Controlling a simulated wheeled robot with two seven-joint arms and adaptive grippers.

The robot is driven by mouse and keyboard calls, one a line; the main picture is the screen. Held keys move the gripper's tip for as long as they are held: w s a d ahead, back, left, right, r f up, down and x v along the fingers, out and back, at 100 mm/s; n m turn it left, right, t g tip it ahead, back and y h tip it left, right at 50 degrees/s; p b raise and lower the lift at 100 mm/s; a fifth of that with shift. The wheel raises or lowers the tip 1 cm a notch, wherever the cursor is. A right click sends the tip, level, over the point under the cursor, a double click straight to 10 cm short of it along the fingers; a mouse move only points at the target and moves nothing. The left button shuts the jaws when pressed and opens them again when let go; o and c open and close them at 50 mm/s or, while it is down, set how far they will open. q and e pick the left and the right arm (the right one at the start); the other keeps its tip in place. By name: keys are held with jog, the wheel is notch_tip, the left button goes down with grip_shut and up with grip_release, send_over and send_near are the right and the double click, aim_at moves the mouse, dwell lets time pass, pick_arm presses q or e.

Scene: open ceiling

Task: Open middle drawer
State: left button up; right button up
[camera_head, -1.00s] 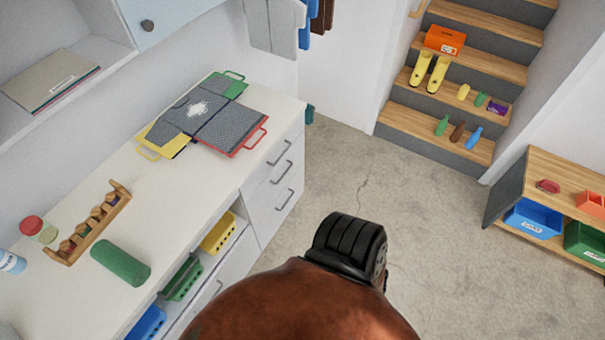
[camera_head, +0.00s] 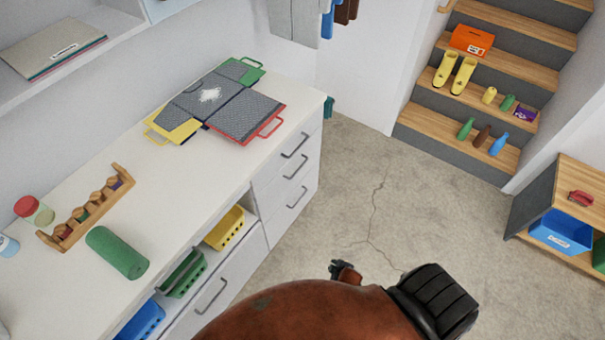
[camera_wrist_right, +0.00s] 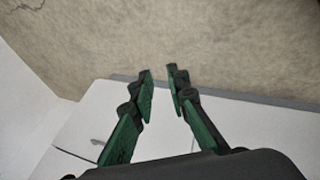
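The middle drawer (camera_head: 283,184) is the second of three stacked white drawers at the right end of the counter in the head view. It looks shut, flush with its neighbours, with a dark bar handle (camera_head: 297,168). The top drawer (camera_head: 279,156) and bottom drawer (camera_head: 286,214) look shut too. My right gripper (camera_wrist_right: 160,70) is open and empty in the right wrist view, fingers apart over white drawer fronts (camera_wrist_right: 90,125). One dark handle (camera_wrist_right: 97,142) shows left of the fingers; I cannot tell which drawer it belongs to. My left gripper is not in view.
The white counter (camera_head: 195,165) holds coloured folders, a wooden rack (camera_head: 87,208) and a green roll (camera_head: 117,252). Open cubbies with yellow (camera_head: 225,228), green and blue baskets lie left of the drawers. Concrete floor (camera_head: 350,180) is clear before the drawers. Stairs and a low shelf stand right.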

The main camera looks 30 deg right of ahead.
jog(key=w+d+r+n+t+h+b, duration=0.1)
jog(key=w+r+n+t+b, duration=0.15)
jog(key=w, duration=0.55)
jog(key=w+d+r+n+t+b, duration=0.1)
jog(key=w+r+b, duration=0.2)
jog(key=w, duration=0.4)
pick_arm(q)
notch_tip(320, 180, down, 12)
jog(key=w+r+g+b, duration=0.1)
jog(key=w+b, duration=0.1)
jog(key=b, duration=0.8)
pick_arm(e)
jog(key=n+t+h, duration=0.4)
jog(key=n+t, duration=0.1)
jog(key=t, duration=0.1)
send_near(300, 167)
jog(key=w+d+f, duration=0.1)
jog(key=w, duration=0.1)
jog(key=b+x, duration=0.2)
jog(key=x, duration=0.5)
jog(key=shift+w+d+m, duration=0.15)
jog(key=shift+w+m, duration=0.1)
jog(key=shift+w, duration=0.15)
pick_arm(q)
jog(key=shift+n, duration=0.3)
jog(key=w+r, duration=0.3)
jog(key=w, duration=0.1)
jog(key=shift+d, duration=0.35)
pick_arm(e)
jog(key=shift+c, duration=0.2)
